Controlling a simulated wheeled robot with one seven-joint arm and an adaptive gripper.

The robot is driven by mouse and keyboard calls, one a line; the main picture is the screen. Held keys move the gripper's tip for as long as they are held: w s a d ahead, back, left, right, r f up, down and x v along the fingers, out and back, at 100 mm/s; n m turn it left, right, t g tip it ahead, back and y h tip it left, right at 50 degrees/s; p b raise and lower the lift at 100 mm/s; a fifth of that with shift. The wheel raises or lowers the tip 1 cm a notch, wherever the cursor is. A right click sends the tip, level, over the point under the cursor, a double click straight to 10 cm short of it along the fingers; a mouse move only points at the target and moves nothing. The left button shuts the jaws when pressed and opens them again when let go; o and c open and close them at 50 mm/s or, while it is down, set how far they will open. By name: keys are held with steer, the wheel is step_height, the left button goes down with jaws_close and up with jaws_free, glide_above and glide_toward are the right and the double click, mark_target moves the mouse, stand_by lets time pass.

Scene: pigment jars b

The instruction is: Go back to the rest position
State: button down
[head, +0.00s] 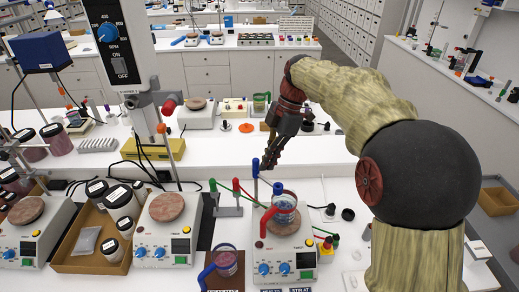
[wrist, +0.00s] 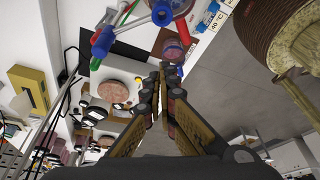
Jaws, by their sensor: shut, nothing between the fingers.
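My gripper (head: 268,165) hangs above the white bench in the head view, its dark fingers pointing down and to the left. My striped arm reaches in from the right of the head view.
Hotplates with reddish round tops, one on the left (head: 166,207), line the near bench. A reddish jar (head: 226,263) stands at the front. A brown tray (head: 95,258) holds dark-lidded jars. A tall overhead-stirrer box (head: 118,45) rises at left. Bench behind my gripper is partly clear.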

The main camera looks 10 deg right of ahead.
step_height(320, 180, down, 5)
steer(key=s+d+m+h, duration=0.1)
steer(key=d+m, duration=0.1)
steer(key=m, duration=0.8)
steer(key=s+f+m+t+h+b, duration=0.1)
steer(key=s+m+t+b, duration=0.1)
steer(key=s, duration=0.6)
steer(key=s+f+m+t+h+b, duration=0.1)
steer(key=s+m+b, duration=0.3)
steer(key=s, duration=0.5)
steer(key=s+f+m+t+b, duration=0.3)
steer(key=s+m, duration=0.1)
steer(key=s, duration=0.5)
steer(key=shift+s+d+m+h, duration=0.2)
steer(key=shift+m+h, duration=0.1)
steer(key=shift+h, duration=0.1)
